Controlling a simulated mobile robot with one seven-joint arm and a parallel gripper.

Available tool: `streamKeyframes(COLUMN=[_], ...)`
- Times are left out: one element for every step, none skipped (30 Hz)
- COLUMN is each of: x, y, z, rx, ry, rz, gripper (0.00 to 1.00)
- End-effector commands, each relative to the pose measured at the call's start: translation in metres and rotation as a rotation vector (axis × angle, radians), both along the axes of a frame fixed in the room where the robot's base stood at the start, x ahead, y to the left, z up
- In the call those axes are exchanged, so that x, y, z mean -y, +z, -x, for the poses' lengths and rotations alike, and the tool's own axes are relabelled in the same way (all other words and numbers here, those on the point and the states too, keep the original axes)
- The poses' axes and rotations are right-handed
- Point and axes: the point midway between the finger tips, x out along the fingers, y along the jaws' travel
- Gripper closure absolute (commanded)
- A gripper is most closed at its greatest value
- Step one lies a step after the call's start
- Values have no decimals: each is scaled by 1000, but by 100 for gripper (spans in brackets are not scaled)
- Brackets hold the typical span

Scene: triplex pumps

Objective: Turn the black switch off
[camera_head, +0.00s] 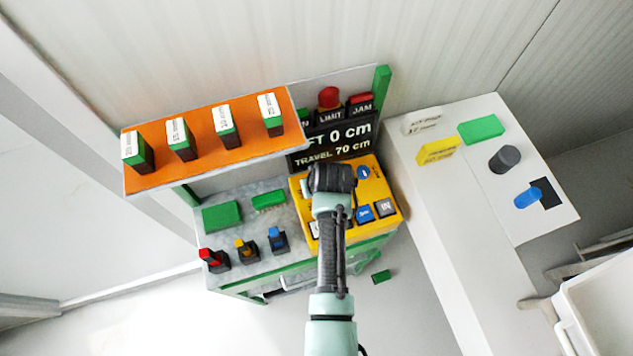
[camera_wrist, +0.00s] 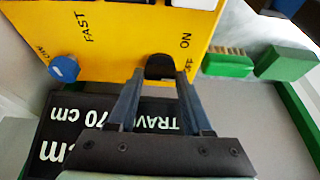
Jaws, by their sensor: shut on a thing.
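The black switch (camera_wrist: 160,67) is a dark rounded knob on the yellow panel (camera_wrist: 125,45), with ON and OFF lettered beside it in the wrist view. My gripper (camera_wrist: 159,76) has one finger on each side of the switch and is shut on it. The fingers hide part of the switch, and which label it points to cannot be told. In the head view my gripper (camera_head: 333,180) is over the upper left part of the yellow panel (camera_head: 372,190) and hides the switch.
A blue knob (camera_wrist: 64,68) sits beside the FAST label. A black display (camera_head: 345,138) stands behind the panel, below a red button (camera_head: 329,97). An orange shelf (camera_head: 200,150) with several labelled blocks overhangs to the left. A white table (camera_head: 450,200) with loose parts stands at right.

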Motion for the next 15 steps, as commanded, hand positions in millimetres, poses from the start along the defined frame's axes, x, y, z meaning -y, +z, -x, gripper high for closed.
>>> streamKeyframes(x=[0,0,0,0,0,0,0,0,0,0,0,0,0,0,0], y=[1,1,1,1,1,1,1,1,1,1,1,1,1,1,1], z=[-1,-1,-1,-1,-1,-1,-1,-1,-1,-1,-1,-1,-1,-1,-1], rx=[3,3,3,3,2,2,2,2,2,2,3,2,2,2,2], ry=[-4,-4,-4,-4,-4,-4,-4,-4,-4,-4,-3,-3,-3,-3,-2], rz=[-1,-1,-1,-1,-2,-2,-2,-2,-2,-2,-2,-2,-2,-2,-1], gripper=[100,100,100,100,100,100,100,45,38,38,38,38,38,38,38])
